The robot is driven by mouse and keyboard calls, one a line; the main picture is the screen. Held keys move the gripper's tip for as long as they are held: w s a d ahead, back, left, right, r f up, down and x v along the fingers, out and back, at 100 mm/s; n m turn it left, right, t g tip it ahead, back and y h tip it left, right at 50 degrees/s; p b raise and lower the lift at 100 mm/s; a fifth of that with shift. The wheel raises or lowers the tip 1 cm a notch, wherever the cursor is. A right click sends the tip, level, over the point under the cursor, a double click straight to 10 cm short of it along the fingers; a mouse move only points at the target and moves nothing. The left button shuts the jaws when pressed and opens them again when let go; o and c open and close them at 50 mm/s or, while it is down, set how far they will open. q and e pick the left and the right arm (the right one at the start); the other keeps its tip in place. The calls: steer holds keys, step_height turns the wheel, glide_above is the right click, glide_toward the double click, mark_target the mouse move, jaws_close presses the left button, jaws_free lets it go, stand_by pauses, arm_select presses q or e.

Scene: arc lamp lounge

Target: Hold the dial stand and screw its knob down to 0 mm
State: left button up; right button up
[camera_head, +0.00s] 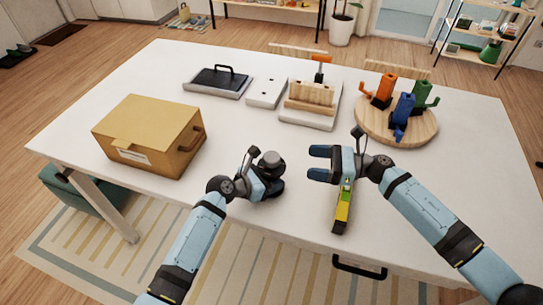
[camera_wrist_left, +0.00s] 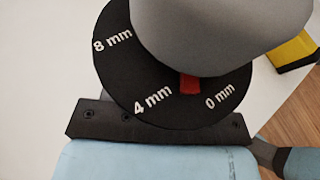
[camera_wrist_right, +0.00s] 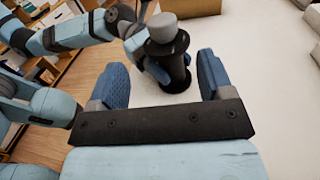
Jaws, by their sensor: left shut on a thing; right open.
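The dial stand (camera_head: 272,184) is black with a grey knob (camera_head: 270,160) on top and stands upright near the table's front edge. My left gripper (camera_head: 262,183) is shut on its body; its fingertips are mostly hidden. In the left wrist view the black dial (camera_wrist_left: 120,62) reads 8 mm, 4 mm and 0 mm. The red pointer (camera_wrist_left: 189,84) under the knob lies between 4 mm and 0 mm. My right gripper (camera_head: 318,163) is open and empty, to the right of the stand, its fingers toward it. In the right wrist view the knob (camera_wrist_right: 162,28) appears beyond the open fingers.
A yellow-and-black tool (camera_head: 342,212) lies just below my right gripper. A cardboard box (camera_head: 150,135) stands at left. A black-handled tray (camera_head: 217,82), a white plate (camera_head: 264,92), a wooden block rack (camera_head: 310,98) and a round board (camera_head: 420,133) with coloured pieces are behind.

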mark_target(271, 156)
steer(key=shift+n, duration=0.3)
steer(key=a, duration=0.4)
steer(key=w+a, duration=0.1)
steer(key=a, duration=0.2)
steer(key=w+a, duration=0.1)
steer(key=a, duration=0.3)
steer(key=shift+a, duration=0.3)
steer(key=c, duration=0.9)
